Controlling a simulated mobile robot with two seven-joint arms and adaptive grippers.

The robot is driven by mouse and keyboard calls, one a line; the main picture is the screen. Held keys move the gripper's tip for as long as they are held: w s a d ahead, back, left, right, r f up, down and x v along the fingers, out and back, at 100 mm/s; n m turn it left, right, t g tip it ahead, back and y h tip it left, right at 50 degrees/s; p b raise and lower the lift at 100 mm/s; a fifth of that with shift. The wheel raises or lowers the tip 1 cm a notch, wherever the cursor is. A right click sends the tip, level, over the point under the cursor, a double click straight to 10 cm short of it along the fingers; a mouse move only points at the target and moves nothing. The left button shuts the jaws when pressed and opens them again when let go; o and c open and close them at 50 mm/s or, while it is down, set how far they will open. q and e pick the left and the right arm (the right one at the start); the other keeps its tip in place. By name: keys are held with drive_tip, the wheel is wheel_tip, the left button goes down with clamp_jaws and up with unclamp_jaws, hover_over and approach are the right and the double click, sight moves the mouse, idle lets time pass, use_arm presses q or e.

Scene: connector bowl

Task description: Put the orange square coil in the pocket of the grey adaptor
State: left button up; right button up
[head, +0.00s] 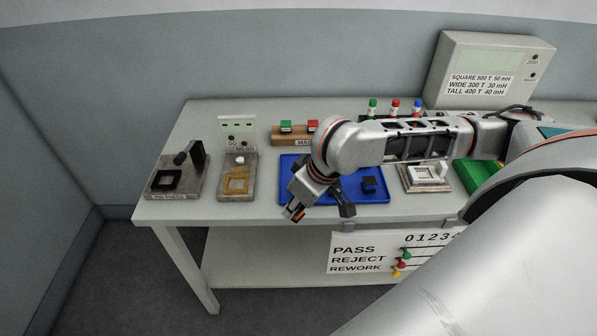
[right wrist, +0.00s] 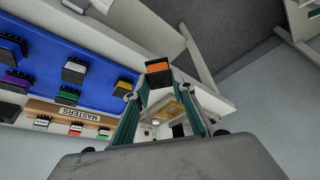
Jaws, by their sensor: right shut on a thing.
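The orange square coil (right wrist: 158,67), with an orange face and a dark body, is held at the fingertips of my right gripper (right wrist: 158,88) in the right wrist view. In the head view the gripper is above the front left edge of the blue tray, and a bit of orange (head: 298,214) shows there. A light grey block with a raised square frame (head: 427,174), which may be the grey adaptor, stands right of the tray, apart from the gripper. My left gripper is not in view.
The blue tray (head: 288,176) holds a dark part (head: 369,184). Left of it stand a gauge with a yellowish square (head: 236,181) and a dark-framed fixture (head: 170,181). A masters rack (head: 290,137) is behind. A meter box (head: 487,68) stands at the back right.

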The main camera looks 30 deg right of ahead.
wheel_tip(320, 180, down, 6)
drive_tip(key=s+a+m+h, duration=0.1)
drive_tip(key=s+a+m, duration=0.1)
drive_tip(key=m, duration=0.1)
drive_tip(key=shift+a+f+m, duration=0.2)
drive_tip(key=shift+m, duration=0.1)
drive_tip(key=shift+d, duration=0.2)
